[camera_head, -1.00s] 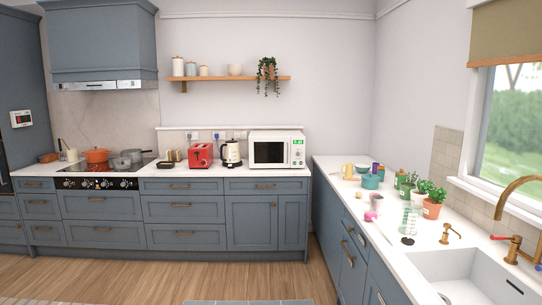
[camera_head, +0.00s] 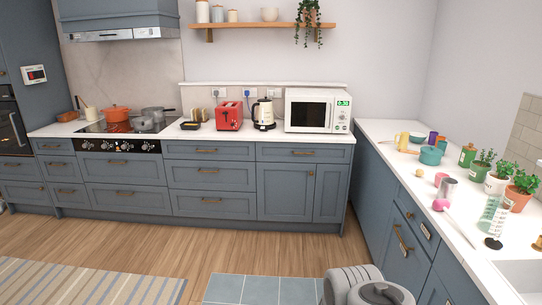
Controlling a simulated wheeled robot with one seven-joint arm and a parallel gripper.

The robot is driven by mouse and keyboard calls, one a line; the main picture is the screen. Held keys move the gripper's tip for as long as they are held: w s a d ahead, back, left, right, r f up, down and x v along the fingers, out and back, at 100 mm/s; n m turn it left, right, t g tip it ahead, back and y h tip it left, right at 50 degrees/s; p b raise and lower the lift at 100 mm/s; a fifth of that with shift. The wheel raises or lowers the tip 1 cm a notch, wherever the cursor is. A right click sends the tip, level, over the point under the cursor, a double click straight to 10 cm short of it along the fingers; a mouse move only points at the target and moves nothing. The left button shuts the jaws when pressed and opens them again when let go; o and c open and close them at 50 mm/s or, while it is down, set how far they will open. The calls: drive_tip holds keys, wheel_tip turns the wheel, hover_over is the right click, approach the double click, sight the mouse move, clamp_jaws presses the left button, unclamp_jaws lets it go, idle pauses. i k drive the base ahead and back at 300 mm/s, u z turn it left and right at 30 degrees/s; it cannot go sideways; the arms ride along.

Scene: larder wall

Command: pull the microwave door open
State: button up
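The white microwave (camera_head: 317,92) stands on the back counter, near its right end where the side counter begins. Its door (camera_head: 308,114) is shut, with a dark window facing me. A green lit display and control panel (camera_head: 343,112) are on its right side. A door handle is too small to make out clearly. A part of my arm (camera_head: 365,288), grey and rounded, shows at the bottom edge. My gripper's fingers are not in view.
A cream kettle (camera_head: 263,113) and a red toaster (camera_head: 229,117) stand left of the microwave. The side counter (camera_head: 390,128) runs forward on the right, with cups, pots and plants. Wooden floor (camera_head: 225,240) is clear, with a blue mat (camera_head: 262,290) and a striped rug (camera_head: 90,283).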

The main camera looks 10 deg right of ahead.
sight(306, 114)
drive_tip(key=z, duration=0.3)
drive_tip(key=i, duration=2.5)
drive_tip(key=u, duration=0.3)
drive_tip(key=i, duration=1.4)
drive_tip(key=u, duration=0.25)
